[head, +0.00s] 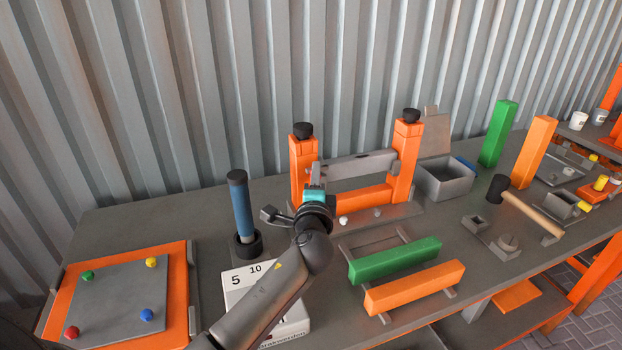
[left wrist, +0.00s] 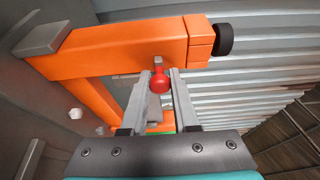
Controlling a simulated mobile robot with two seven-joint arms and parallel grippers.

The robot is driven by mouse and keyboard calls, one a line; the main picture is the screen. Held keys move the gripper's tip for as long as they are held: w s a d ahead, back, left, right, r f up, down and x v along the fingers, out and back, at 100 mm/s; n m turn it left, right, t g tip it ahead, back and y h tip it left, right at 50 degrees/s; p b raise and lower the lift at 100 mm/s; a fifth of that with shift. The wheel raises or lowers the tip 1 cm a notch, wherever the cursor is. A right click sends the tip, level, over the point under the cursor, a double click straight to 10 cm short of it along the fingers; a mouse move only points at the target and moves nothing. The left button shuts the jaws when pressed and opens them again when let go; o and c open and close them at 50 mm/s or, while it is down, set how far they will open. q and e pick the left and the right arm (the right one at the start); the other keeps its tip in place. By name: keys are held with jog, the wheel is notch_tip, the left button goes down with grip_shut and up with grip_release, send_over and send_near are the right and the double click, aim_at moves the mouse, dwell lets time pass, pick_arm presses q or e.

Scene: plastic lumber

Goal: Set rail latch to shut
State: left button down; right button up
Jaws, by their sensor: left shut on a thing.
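The rail latch stands on the bench as an orange frame of two posts (head: 404,150) with black caps and a grey bar (head: 358,165) across them. In the left wrist view, an orange post (left wrist: 130,52) of it fills the upper left. A red knob (left wrist: 160,82) sits beside this post on a small grey stem. My left gripper (head: 315,172) is at the left post in the head view. In the left wrist view its two fingers (left wrist: 166,90) are shut on the red knob. The gripper hides the knob in the head view. My right gripper is not in view.
Green (head: 395,260) and orange (head: 414,288) beams lie on a grey rack in front of the frame. A blue-handled tool (head: 241,205) stands upright to the left. An open grey box (head: 443,182) stands to the right. A corrugated wall closes off the back.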

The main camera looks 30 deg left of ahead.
pick_arm(q)
jog(key=c, duration=0.7)
grip_release()
jog(key=shift+w+d, duration=0.15)
jog(key=v, duration=1.5)
